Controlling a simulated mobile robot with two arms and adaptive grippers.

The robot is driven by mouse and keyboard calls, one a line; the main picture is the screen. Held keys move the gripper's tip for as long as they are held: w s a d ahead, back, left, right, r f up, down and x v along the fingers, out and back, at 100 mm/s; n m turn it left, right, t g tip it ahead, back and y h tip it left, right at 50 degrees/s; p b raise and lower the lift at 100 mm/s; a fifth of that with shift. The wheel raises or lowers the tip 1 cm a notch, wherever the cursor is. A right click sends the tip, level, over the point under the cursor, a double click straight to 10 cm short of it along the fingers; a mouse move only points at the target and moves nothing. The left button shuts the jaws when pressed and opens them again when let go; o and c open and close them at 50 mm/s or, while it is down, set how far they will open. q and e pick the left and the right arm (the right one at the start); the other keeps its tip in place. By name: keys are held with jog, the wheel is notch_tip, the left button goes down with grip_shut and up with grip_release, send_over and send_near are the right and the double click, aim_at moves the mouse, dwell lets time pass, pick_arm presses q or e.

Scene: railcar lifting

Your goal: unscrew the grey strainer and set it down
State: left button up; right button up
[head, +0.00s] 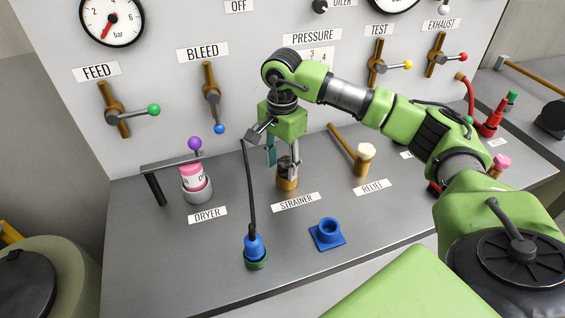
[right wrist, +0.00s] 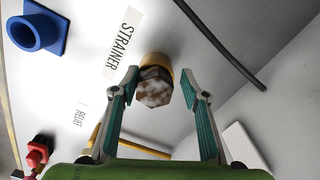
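The grey strainer (right wrist: 154,88) shows in the right wrist view as a mottled, many-sided head in a brass collar (right wrist: 156,61). In the head view the brass collar (head: 287,184) stands on the panel's ledge behind the STRAINER label (head: 296,202), with the strainer partly hidden by my fingers. My right gripper (head: 283,158) points down over it. In the right wrist view its two teal-padded fingers (right wrist: 164,80) are spread on either side of the strainer, with gaps on both sides. My left gripper is not in view.
A blue square-based socket (head: 327,233) stands in front of the strainer. A black cable runs down to a blue plug (head: 254,248) at its left. The pink-topped dryer (head: 194,182) is further left. A wooden-handled relief part (head: 360,158) is at the right. Bare ledge lies between them.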

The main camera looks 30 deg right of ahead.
jog(key=m, duration=0.3)
jog(key=shift+m, duration=0.4)
jog(key=m, duration=0.3)
jog(key=shift+d+m, duration=0.1)
jog(key=shift+m, duration=0.2)
jog(key=m+p, duration=0.1)
jog(key=m, duration=0.2)
jog(key=shift+m, duration=0.3)
jog(key=m, duration=0.3)
jog(key=shift+f+m, duration=0.1)
jog(key=shift+m, duration=0.2)
jog(key=shift+c, duration=0.7)
